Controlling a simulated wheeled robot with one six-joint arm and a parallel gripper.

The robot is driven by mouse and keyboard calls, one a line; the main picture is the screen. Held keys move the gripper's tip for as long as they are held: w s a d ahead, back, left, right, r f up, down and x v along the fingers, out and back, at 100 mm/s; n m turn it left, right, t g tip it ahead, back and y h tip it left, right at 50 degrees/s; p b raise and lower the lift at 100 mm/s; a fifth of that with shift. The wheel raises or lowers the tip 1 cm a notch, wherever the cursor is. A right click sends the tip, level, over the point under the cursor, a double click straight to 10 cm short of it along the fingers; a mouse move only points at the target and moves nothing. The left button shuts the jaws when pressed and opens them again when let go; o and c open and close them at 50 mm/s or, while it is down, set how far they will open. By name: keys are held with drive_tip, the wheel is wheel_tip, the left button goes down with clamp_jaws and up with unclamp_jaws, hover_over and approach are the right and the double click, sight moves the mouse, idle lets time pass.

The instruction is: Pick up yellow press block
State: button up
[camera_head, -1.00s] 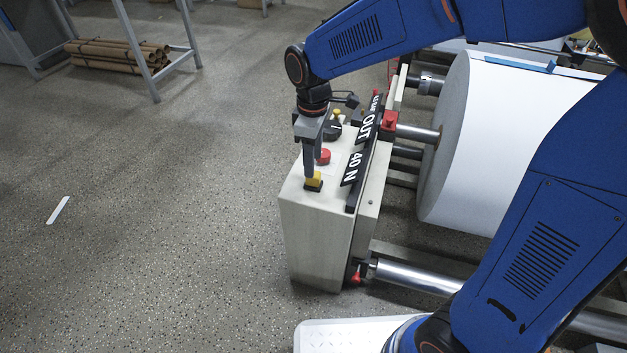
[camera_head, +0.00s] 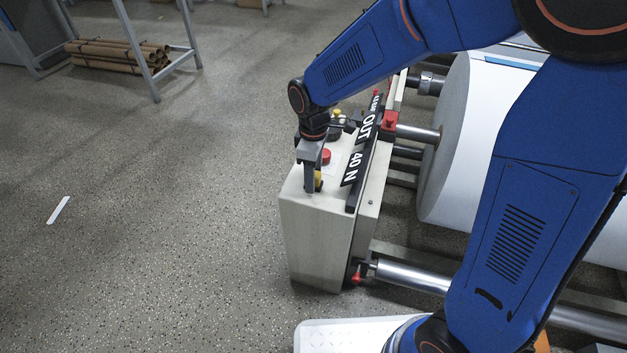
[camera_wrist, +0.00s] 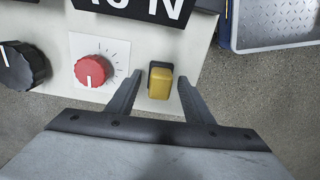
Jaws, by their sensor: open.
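The yellow press block (camera_wrist: 160,83) stands in a dark holder on the grey control box, close to the box's edge. In the wrist view it lies between the two fingers of my gripper (camera_wrist: 159,98), with a gap on each side. My gripper is open and holds nothing. In the head view my gripper (camera_head: 314,188) points down at the near end of the box top and partly hides the yellow press block (camera_head: 319,180).
A red knob (camera_wrist: 90,70) and a black knob (camera_wrist: 18,66) sit beside the block on the control box (camera_head: 318,235). A black sign bar (camera_head: 352,190) runs along the box's right side. A large white paper roll (camera_head: 475,130) stands to the right. Open floor lies left.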

drive_tip(key=c, duration=1)
drive_tip(key=shift+c, duration=0.2)
wheel_tip(320, 180, up, 10)
drive_tip(key=shift+r, duration=0.1)
drive_tip(key=shift+o, duration=1)
drive_tip(key=shift+w, duration=0.1)
